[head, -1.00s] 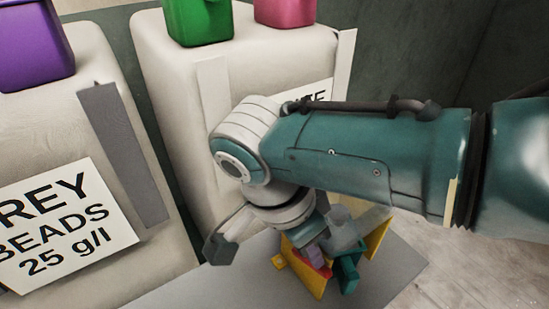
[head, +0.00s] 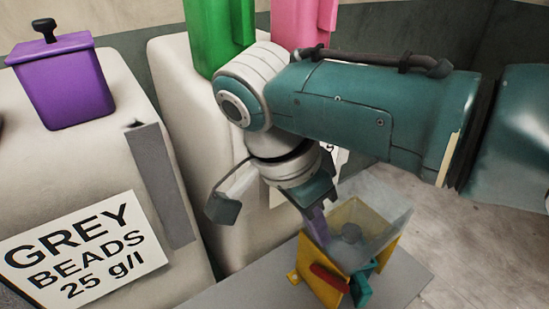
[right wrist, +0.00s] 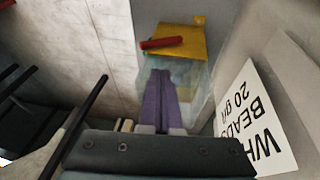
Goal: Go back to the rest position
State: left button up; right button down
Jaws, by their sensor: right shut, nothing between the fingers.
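My right arm reaches in from the right in the head view, and its gripper (head: 318,232) points down over a grey surface. Its purple fingers (right wrist: 160,98) are together and empty in the right wrist view. Just past the fingertips stands a yellow box with clear walls (head: 370,230), with a red bar (head: 329,279) and a teal part (head: 362,287) on it. In the right wrist view the box (right wrist: 188,45) lies beyond the fingers; I cannot tell whether they touch it. My left gripper is not in view.
Two pale bulky sacks or blocks stand at left and centre. The left one has a "GREY BEADS 25 g/l" sign (head: 75,250) and a purple lidded bin (head: 65,85). Green (head: 218,35) and pink (head: 303,25) containers stand on the other. Bare floor (head: 465,250) lies at the right.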

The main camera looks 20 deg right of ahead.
jog(key=v, duration=0.4)
jog(key=s+a+f+n+t+y, duration=0.1)
jog(key=s+f+n+y, duration=0.15)
jog(key=s+n, duration=0.25)
jog(key=s+a+f+n+y, duration=0.2)
jog(key=s+n+y, duration=0.15)
jog(key=s, duration=0.25)
jog(key=s+d+r+n+t+h, duration=0.25)
jog(key=s+d+r+n, duration=0.25)
jog(key=s+d+n, duration=0.4)
notch_tip(320, 180, up, 26)
jog(key=w+p, duration=0.1)
jog(key=p, duration=2.4)
jog(key=shift+w+d+m+t+y+p, duration=0.35)
jog(key=shift+w+d+m+p, duration=0.05)
jog(key=shift+d+m, duration=0.05)
